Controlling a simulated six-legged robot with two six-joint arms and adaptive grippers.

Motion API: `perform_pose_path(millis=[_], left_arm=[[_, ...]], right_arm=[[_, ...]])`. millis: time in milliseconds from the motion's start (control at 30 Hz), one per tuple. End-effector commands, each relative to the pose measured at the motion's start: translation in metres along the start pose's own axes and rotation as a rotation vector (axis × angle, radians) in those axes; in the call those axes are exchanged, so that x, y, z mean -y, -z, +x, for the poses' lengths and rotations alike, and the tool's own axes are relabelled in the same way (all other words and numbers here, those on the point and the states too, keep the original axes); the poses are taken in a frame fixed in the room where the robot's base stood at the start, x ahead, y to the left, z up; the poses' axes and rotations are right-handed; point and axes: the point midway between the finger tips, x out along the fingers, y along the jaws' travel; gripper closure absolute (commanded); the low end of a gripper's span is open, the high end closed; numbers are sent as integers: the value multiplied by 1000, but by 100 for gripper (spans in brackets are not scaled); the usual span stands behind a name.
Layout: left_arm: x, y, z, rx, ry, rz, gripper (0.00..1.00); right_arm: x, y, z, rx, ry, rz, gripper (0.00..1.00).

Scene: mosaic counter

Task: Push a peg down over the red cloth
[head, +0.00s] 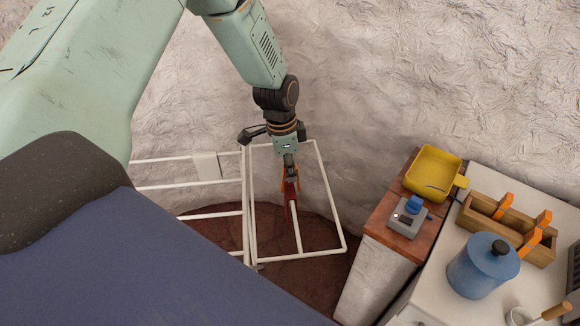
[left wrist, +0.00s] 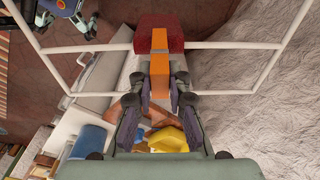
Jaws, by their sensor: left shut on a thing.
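My left gripper (head: 289,166) is shut on an orange peg (left wrist: 159,77), which shows between the two fingers in the left wrist view. In the head view the peg (head: 292,182) is mostly hidden by the gripper. The red cloth (head: 291,208) hangs over a white bar of the drying rack (head: 334,205), seen nearly edge-on. In the left wrist view the peg's far end overlaps the red cloth (left wrist: 177,34). I cannot tell whether its prongs straddle the cloth. My right gripper is not in view.
A wooden box (head: 478,203) with several orange pegs stands on the white counter, beside a blue pot (head: 483,265). A yellow tray (head: 431,172) and a grey device (head: 406,220) sit nearer the rack. A rough pale wall (head: 430,70) rises behind.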

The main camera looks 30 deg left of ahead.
Motion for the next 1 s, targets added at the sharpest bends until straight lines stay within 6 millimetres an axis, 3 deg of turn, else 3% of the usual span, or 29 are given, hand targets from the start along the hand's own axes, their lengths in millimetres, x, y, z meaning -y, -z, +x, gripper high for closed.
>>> perform_pose_path(millis=[433, 867, 900, 1000], left_arm=[[0, -3, 28, 0, 0, -1, 100], [0, -4, 32, 0, 0, -1, 100], [0, -4, 32, 0, 0, 0, 80], [0, -4, 32, 0, 0, 0, 72]], right_arm=[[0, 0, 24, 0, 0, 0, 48], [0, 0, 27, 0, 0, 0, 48], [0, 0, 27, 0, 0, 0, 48], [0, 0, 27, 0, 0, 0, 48]])
